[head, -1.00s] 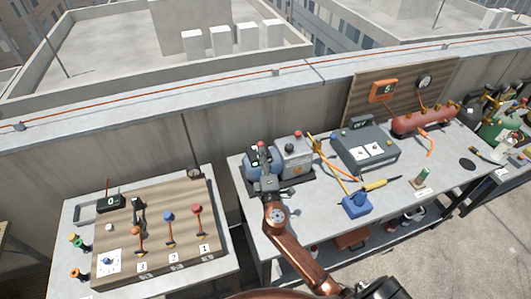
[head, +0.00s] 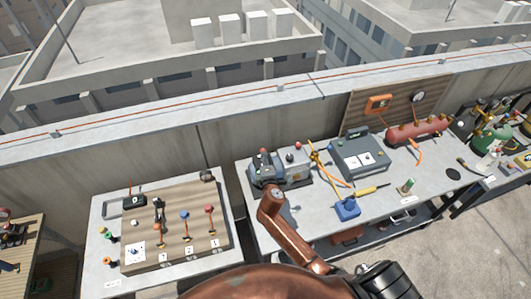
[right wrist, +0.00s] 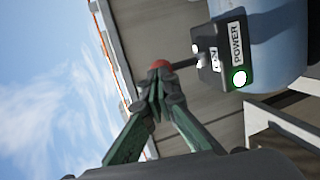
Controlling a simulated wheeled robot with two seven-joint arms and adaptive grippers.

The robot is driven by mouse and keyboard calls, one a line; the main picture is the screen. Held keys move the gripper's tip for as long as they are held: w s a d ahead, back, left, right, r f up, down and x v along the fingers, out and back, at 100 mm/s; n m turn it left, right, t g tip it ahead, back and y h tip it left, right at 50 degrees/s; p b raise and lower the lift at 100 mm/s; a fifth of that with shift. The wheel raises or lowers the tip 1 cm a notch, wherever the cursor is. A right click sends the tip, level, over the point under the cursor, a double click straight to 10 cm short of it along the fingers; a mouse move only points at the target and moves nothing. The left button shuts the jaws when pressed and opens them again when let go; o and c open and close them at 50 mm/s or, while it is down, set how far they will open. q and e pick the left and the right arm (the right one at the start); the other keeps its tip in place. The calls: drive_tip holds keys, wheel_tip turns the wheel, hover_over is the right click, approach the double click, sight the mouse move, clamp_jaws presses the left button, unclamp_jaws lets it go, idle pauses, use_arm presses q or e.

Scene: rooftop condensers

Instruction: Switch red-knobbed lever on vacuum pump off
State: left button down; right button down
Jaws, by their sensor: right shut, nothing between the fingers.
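The vacuum pump (head: 262,170) is blue and grey and stands on the right-hand bench. In the right wrist view its blue body (right wrist: 265,35) carries a dark switch box (right wrist: 228,62) marked POWER with a lit green lamp. A dark lever runs left from the box to a red knob (right wrist: 161,64). My right gripper (right wrist: 157,88) is shut and empty, its tips overlapping the knob's lower edge in the picture; I cannot tell whether they touch it. In the head view my right arm partly hides the pump. My left gripper is out of view.
A grey box with a red knob (head: 294,165) stands beside the pump. Yellow-orange tongs, a grey console (head: 360,152), a blue block (head: 347,209) and a red tank (head: 420,130) share the bench. A wooden lever board (head: 180,240) lies on the left table. A wall runs behind.

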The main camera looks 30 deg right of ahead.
sight(262, 150)
drive_tip(key=shift+w+r+p, duration=0.2)
drive_tip(key=shift+r+p, duration=0.05)
drive_tip(key=shift+p, duration=0.1)
drive_tip(key=shift+w+d+p, duration=0.1)
drive_tip(key=shift+w+p, duration=0.25)
drive_tip(key=shift+p, duration=0.1)
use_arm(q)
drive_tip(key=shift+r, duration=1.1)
use_arm(e)
drive_tip(key=shift+w+d+r, duration=0.15)
drive_tip(key=shift+w+r, duration=0.05)
drive_tip(key=shift+w, duration=0.8)
